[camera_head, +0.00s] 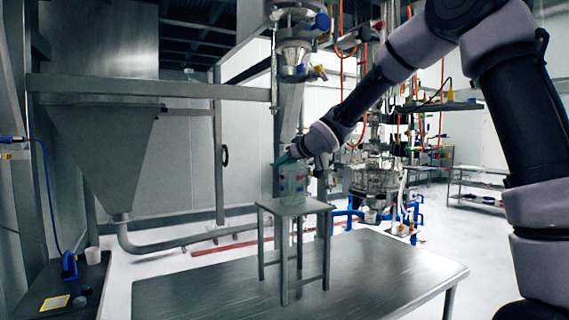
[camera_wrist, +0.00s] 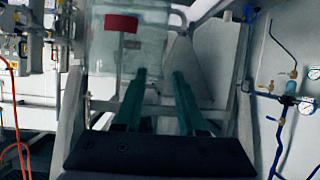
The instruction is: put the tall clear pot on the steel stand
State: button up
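The tall clear pot (camera_head: 293,184) is upright at the steel stand (camera_head: 320,206), its base appearing to rest on the stand's flat top. It has small red and blue marks. In the wrist view the clear pot (camera_wrist: 108,50) with a red patch is at the upper left, just beyond the fingertips. My gripper (camera_head: 285,159) is at the pot's upper end in the head view, and its green fingers point left. In the wrist view my gripper (camera_wrist: 159,73) has its two fingers apart, with a clear gap between them. Whether a finger touches the pot cannot be told.
The stand is on a metal table (camera_head: 390,275) with bare top around it. A valve outlet (camera_head: 293,62) hangs above the pot. Pipes and equipment stand behind at the right.

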jog(key=shift+s+d+r, duration=0.1)
jog(key=shift+d+r, duration=0.05)
jog(key=shift+r, duration=0.05)
jog(key=v, duration=1.1)
jog(key=shift+s, duration=0.25)
jog(key=s+d+r+m+t+h, duration=0.1)
jog(key=s+d+m+h, duration=0.3)
jog(key=d, duration=0.6)
jog(key=s+d+r+m+h, duration=0.1)
jog(key=s+d+m+h, duration=0.25)
jog(key=d, duration=0.75)
jog(key=s+d+f+m+g, duration=0.2)
jog(key=s+f, duration=0.1)
jog(key=s, duration=0.6)
jog(key=s+d+f+m+g+y, duration=0.1)
jog(key=s+d+f+m+g, duration=0.1)
jog(key=s, duration=0.8)
jog(key=shift+d+f+m, duration=0.25)
jog(key=shift+f+m, duration=0.1)
jog(key=shift+f, duration=0.5)
